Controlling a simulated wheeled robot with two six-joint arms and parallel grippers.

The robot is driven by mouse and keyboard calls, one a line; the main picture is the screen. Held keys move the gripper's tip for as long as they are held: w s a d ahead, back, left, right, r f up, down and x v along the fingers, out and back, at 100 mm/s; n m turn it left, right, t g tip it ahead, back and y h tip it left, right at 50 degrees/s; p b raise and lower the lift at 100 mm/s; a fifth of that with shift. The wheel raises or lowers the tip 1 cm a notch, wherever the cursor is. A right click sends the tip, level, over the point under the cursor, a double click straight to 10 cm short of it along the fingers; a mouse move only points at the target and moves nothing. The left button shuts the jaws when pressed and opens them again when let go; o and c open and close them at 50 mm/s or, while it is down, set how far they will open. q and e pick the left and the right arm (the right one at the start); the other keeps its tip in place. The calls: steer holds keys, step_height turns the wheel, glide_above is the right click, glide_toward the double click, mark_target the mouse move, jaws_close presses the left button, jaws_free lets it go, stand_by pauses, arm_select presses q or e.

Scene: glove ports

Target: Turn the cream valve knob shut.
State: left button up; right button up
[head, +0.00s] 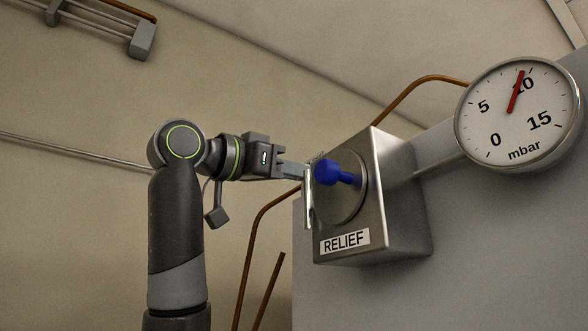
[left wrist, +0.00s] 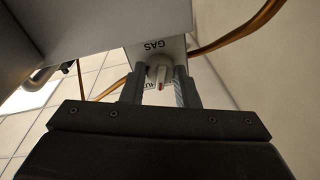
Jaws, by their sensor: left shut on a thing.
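The cream valve knob (left wrist: 159,72) sits on a white box marked GAS (left wrist: 152,48) in the left wrist view. It has a small red mark on its near end. My left gripper (left wrist: 163,76) has one finger on each side of the knob and is shut on it. In the head view my left gripper (head: 303,172) reaches in from the left, its fingers beside the left edge of the metal RELIEF box. The cream knob cannot be made out in the head view. My right gripper is in neither view.
The metal RELIEF box (head: 405,200) carries a blue knob (head: 330,173) close to my left fingertips. A round mbar gauge (head: 517,113) stands at the right, its red needle near 10. Copper pipes (head: 262,225) run below the gripper and behind the box.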

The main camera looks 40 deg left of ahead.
arm_select(q)
steer(key=m+p, duration=0.1)
steer(key=m, duration=0.5)
steer(key=shift+a+h+p, duration=0.1)
steer(key=shift+h+p, duration=0.25)
steer(key=shift+h, duration=0.05)
steer(key=shift+m, duration=0.3)
steer(key=o, duration=1)
steer(key=shift+c, duration=0.2)
steer(key=b+v, duration=0.6)
steer(key=v, duration=1.1)
steer(key=shift+s+a, duration=0.2)
